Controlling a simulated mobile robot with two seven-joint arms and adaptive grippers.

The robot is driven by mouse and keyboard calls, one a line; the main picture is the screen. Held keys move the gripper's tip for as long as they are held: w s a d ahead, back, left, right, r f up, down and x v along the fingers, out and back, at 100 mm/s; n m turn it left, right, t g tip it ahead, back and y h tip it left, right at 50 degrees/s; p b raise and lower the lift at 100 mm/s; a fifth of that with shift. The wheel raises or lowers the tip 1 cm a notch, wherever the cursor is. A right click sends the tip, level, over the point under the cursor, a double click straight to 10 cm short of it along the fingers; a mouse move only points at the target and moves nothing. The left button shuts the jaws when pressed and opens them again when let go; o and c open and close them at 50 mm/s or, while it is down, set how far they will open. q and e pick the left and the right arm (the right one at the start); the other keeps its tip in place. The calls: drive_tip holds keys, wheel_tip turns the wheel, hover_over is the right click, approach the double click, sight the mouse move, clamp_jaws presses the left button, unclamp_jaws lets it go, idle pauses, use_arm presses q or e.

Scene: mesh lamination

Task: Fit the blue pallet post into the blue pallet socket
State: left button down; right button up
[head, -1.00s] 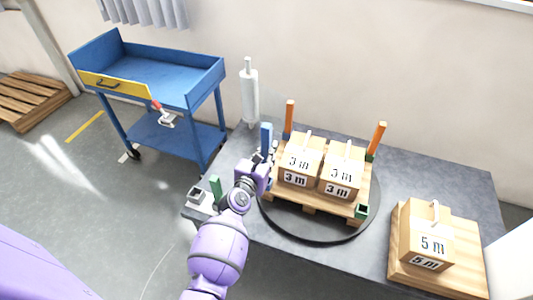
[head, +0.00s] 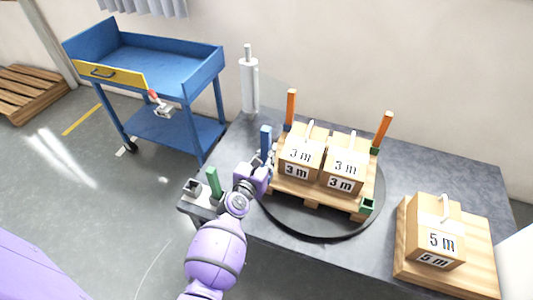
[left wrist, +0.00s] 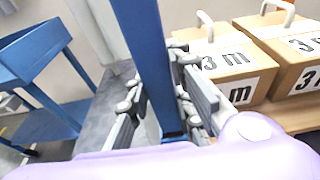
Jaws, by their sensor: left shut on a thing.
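The blue pallet post (head: 265,138) stands roughly upright in my left gripper (head: 265,168), at the left edge of the wooden pallet (head: 312,195). I cannot tell whether the post is in a socket. My right gripper is not in view.
The pallet carries two 3 m boxes (head: 300,157) and two orange posts (head: 290,108) at the back. A green socket (head: 367,206) is at its front right. A green post (head: 213,182) and an empty grey holder (head: 192,188) stand left. A 5 m box (head: 436,232) sits right.

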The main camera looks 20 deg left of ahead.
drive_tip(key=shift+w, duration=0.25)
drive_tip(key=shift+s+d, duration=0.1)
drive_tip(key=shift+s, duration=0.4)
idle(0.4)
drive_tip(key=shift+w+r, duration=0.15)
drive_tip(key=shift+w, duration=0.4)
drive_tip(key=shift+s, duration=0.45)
use_arm(q)
drive_tip(key=shift+f, duration=0.1)
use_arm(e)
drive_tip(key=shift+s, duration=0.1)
use_arm(q)
drive_tip(key=shift+f, duration=0.3)
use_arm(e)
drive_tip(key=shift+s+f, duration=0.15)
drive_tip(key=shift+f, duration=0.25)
use_arm(q)
drive_tip(key=shift+f+b, duration=0.25)
drive_tip(key=shift+b, duration=0.15)
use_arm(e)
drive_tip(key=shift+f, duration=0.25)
